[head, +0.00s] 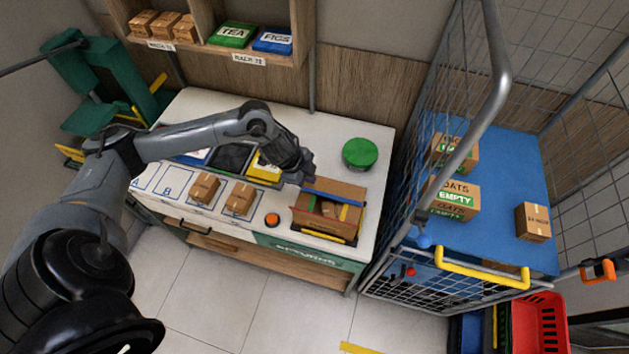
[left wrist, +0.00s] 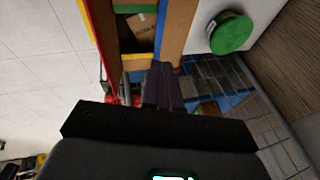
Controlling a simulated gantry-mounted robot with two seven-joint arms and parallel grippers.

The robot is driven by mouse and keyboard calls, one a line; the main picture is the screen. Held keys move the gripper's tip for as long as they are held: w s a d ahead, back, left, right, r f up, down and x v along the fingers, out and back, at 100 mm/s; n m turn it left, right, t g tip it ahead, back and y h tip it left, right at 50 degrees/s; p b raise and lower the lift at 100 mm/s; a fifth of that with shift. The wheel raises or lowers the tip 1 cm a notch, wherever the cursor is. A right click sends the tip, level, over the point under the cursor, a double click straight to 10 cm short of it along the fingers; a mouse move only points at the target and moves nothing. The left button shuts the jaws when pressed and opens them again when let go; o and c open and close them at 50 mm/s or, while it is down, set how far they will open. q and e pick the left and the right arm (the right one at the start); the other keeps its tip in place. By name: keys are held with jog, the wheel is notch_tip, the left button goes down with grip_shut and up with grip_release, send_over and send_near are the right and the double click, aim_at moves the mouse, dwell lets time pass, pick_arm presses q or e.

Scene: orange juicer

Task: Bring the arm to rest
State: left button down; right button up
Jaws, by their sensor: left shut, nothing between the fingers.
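My left arm (head: 195,140) reaches in from the left over the white counter. Its gripper (head: 307,178) is at the left rear corner of an open cardboard box (head: 350,192), above the counter. I cannot tell whether it touches the box. In the left wrist view, the gripper's dark fingers (left wrist: 163,72) are together with nothing between them. The box's blue-edged flap (left wrist: 178,22) is just beyond them, and a small carton (left wrist: 142,30) lies inside the box. My right gripper is not in view.
A green round object (head: 360,153) stands behind the box. Two small cartons (head: 204,187) and an orange button (head: 272,220) are on the counter to the left. A wire cage cart (head: 470,90) with a blue deck (head: 508,190) stands close on the right. A shelf (head: 290,62) hangs behind.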

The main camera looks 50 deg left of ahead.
pick_arm(q)
jog(key=s+d+n+t, duration=0.2)
jog(key=d, duration=0.7)
jog(key=s+d+n+t, duration=0.1)
jog(key=s+d, duration=0.1)
jog(key=d, duration=0.8)
jog(key=s+a+n+g+y+p, duration=0.1)
jog(key=s+a+n+g, duration=0.2)
jog(key=s+n, duration=0.5)
jog(key=s, duration=0.8)
jog(key=shift+s+r+g, duration=0.35)
jog(key=shift+g, duration=0.05)
